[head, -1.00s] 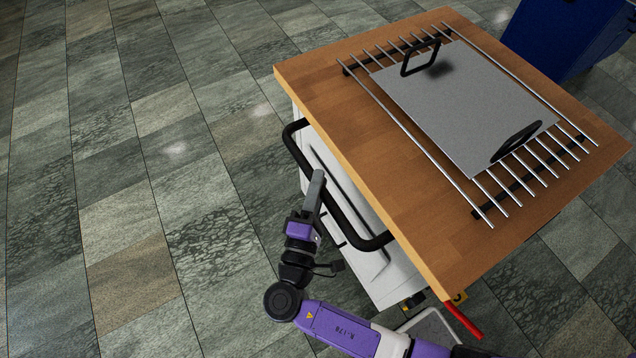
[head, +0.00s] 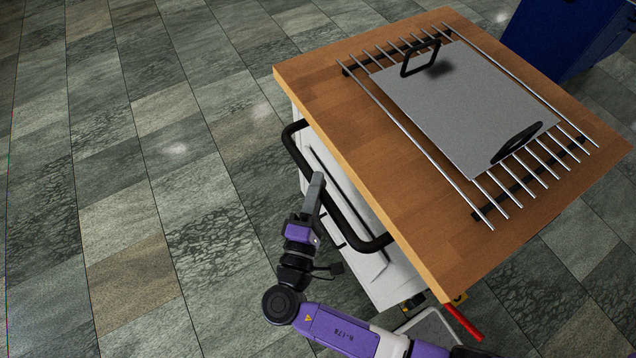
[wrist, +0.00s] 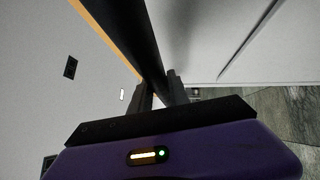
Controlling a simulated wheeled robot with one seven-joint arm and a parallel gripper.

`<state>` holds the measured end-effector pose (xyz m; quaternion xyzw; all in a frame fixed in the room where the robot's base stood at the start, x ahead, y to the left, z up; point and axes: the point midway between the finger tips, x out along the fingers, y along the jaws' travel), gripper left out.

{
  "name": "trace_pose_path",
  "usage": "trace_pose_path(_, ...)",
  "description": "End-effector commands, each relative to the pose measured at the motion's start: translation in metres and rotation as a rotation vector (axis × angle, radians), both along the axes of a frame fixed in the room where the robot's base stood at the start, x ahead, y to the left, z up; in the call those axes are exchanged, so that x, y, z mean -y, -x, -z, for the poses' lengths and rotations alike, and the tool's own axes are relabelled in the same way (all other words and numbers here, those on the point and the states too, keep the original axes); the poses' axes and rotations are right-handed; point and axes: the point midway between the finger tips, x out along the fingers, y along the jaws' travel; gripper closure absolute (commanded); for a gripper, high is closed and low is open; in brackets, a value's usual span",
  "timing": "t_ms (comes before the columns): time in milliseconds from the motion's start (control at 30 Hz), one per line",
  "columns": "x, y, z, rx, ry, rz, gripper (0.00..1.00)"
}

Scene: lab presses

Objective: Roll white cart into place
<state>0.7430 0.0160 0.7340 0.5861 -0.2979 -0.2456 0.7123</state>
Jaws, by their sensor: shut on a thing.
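The white cart (head: 372,264) stands at the middle right of the head view, under a wooden top (head: 400,190). A black bar handle (head: 352,222) runs along its near left side. My gripper (head: 316,184) is shut on this handle near its middle. In the wrist view the handle (wrist: 138,40) passes between the fingers of my gripper (wrist: 163,92). The fingertips are partly hidden behind the bar. On the top lie a rack of metal rods (head: 420,138) and a grey plate (head: 465,105) with two black handles.
A blue cabinet (head: 565,35) stands behind the cart at the upper right. A red lever (head: 463,322) sticks out low at the cart's near corner. The tiled floor (head: 130,160) to the left is clear.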

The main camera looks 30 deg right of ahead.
Motion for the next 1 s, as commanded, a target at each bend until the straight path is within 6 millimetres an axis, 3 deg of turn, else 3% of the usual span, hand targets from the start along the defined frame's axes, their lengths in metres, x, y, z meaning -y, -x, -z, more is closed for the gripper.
trace_pose_path(100, -0.017, 0.012, 0.002, -0.005, 0.004, -0.013, 1.0)
trace_pose_path(367, -0.017, 0.012, 0.001, -0.004, 0.001, -0.011, 1.0)
trace_pose_path(400, -0.016, 0.011, 0.001, -0.003, 0.001, -0.01, 0.71)
trace_pose_path(500, -0.016, 0.011, 0.001, -0.002, 0.002, -0.009, 0.57)
trace_pose_path(833, -0.018, 0.013, 0.001, -0.002, 0.002, -0.009, 0.57)
trace_pose_path(1000, -0.032, 0.027, 0.005, -0.002, 0.002, -0.012, 0.57)
